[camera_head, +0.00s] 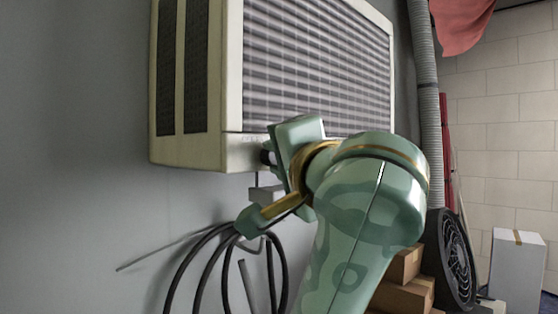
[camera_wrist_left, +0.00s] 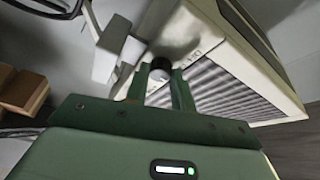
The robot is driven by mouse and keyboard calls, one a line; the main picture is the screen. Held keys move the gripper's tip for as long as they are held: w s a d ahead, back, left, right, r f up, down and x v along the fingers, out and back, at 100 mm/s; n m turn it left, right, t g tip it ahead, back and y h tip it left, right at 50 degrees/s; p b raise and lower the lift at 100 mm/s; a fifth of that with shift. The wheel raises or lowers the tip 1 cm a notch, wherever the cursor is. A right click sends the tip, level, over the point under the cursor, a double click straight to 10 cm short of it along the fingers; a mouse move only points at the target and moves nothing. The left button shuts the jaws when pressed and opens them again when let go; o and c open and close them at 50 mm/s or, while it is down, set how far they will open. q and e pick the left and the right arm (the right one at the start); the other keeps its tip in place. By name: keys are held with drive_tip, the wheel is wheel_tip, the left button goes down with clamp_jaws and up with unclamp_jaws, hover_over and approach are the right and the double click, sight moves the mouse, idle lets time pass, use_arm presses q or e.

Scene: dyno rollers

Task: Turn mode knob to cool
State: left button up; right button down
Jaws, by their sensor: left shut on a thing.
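The air conditioner (camera_head: 232,70) is a cream wall unit with a grey slatted front, and it also shows tilted in the left wrist view (camera_wrist_left: 225,50). My left gripper (camera_head: 275,158) is at its lower front edge. In the left wrist view its two green fingers (camera_wrist_left: 159,90) are on either side of a small dark round knob (camera_wrist_left: 158,66) and shut on it. The knob's marker and setting cannot be read. In the head view my green hand and wrist hide most of the control strip. My right gripper is not in view.
Black cable loops (camera_head: 178,268) hang on the grey wall below the unit. A small pale box (camera_wrist_left: 108,52) is beside the fingers. Cardboard boxes (camera_head: 405,297), a black fan (camera_head: 452,258) and a white box (camera_head: 517,270) stand at the right.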

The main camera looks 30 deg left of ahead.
use_arm(q)
drive_tip(key=m+p, duration=0.1)
drive_tip(key=m, duration=0.1)
drive_tip(key=m+g+h+p, duration=0.1)
drive_tip(key=m, duration=0.1)
drive_tip(key=m+h+p, duration=0.1)
drive_tip(key=m, duration=0.1)
drive_tip(key=shift+r+g+p, duration=0.25)
drive_tip(key=shift+g+p, duration=0.15)
drive_tip(key=shift+m, duration=0.3)
drive_tip(key=o, duration=1)
